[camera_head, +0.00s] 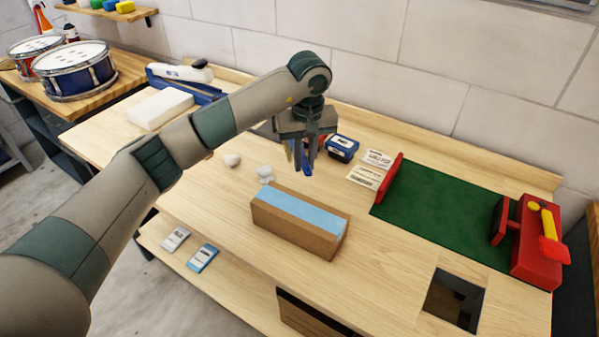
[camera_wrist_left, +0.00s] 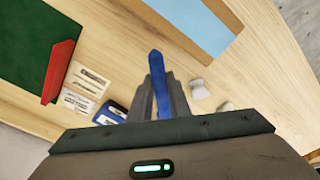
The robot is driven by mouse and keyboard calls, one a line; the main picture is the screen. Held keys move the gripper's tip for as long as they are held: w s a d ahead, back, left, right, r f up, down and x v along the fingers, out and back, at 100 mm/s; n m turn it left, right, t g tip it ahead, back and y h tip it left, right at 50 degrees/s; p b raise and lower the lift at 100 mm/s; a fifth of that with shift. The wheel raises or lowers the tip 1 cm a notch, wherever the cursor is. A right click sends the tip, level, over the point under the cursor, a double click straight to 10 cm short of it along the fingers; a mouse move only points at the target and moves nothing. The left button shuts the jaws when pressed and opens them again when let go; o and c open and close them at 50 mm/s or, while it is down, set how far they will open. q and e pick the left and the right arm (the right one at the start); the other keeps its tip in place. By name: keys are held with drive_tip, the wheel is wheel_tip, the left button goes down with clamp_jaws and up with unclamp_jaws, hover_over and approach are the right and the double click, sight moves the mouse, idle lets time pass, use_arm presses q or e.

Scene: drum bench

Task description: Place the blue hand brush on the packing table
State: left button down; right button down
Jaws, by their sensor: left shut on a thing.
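My left gripper (camera_head: 305,150) is above the back middle of the light wooden packing table (camera_head: 215,210). It is shut on the blue hand brush (camera_head: 307,166), of which only a narrow blue part shows between and below the fingers. In the left wrist view the brush (camera_wrist_left: 157,80) sticks out past the fingertips of the gripper (camera_wrist_left: 160,95) as a blue strip. The rest of the brush is hidden by the gripper. I cannot tell whether the brush touches the table. My right gripper is not in view.
A cardboard box with a light blue top (camera_head: 298,220) stands in front of the gripper. A dark blue tin (camera_head: 342,148), paper cards (camera_head: 370,166) and white crumpled pieces (camera_head: 264,174) lie nearby. A green mat (camera_head: 440,205) with red ends and a square hole (camera_head: 454,298) are at right.

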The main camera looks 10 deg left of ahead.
use_arm(q)
drive_tip(key=shift+f, duration=1.15)
drive_tip(key=shift+f+p, duration=0.1)
drive_tip(key=shift+p, duration=0.2)
drive_tip(key=shift+f, duration=0.3)
wheel_tip(320, 180, down, 2)
drive_tip(key=shift+p, duration=0.7)
drive_tip(key=shift+f, duration=0.65)
drive_tip(key=shift+s+f+b, duration=0.2)
drive_tip(key=shift+f+b, duration=0.5)
drive_tip(key=shift+b, duration=0.1)
